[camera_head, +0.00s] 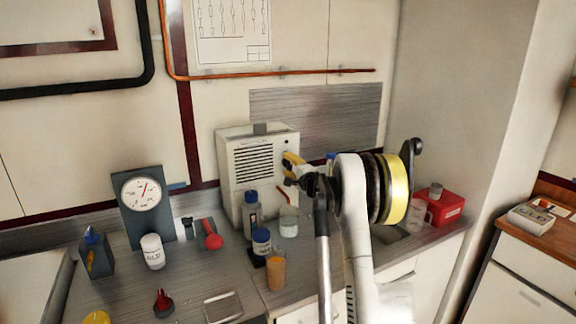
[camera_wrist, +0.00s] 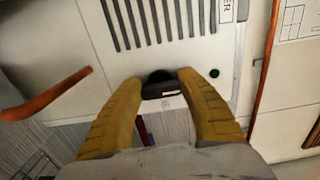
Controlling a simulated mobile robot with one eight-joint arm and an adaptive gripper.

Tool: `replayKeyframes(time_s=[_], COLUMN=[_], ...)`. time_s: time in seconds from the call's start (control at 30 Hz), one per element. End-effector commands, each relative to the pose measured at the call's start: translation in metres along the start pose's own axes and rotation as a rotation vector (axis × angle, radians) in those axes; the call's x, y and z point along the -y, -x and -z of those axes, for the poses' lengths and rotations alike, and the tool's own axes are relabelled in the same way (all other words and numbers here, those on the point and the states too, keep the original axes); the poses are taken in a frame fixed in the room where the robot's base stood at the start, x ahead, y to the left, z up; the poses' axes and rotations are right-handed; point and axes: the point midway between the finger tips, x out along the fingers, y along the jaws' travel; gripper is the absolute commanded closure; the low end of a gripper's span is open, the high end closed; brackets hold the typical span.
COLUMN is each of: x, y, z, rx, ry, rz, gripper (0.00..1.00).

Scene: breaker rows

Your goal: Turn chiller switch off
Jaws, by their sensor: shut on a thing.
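The chiller (camera_head: 238,150) is a white box with dark vent slots, standing on the counter against the wall. In the wrist view its white front (camera_wrist: 205,55) shows the slots and a label whose visible letters end in "ER". A black switch knob (camera_wrist: 160,90) sits on this front below the slots. My gripper (camera_wrist: 161,78) has its two yellow fingers shut on the knob, one on each side. In the head view my gripper (camera_head: 290,160) is at the chiller's right front, and my arm hides part of that side. The knob is not visible there.
Bottles (camera_head: 251,215), a glass beaker (camera_head: 288,222) and an amber jar (camera_head: 276,270) stand close in front of the chiller. A gauge (camera_head: 143,194) stands to the left. A red box (camera_head: 445,208) is on the right.

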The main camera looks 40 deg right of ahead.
Motion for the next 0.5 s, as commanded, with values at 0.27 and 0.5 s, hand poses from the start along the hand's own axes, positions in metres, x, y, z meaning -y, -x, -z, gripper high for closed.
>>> replayKeyframes(time_s=[0.27,0.5], x=[0.0006,0.0006], y=[-0.0004,-0.0003], z=[0.0003,0.0004], rx=[-0.001,-0.001], ry=[0.012,0.012], rz=[0.0,0.0], gripper=[0.85,0.43])
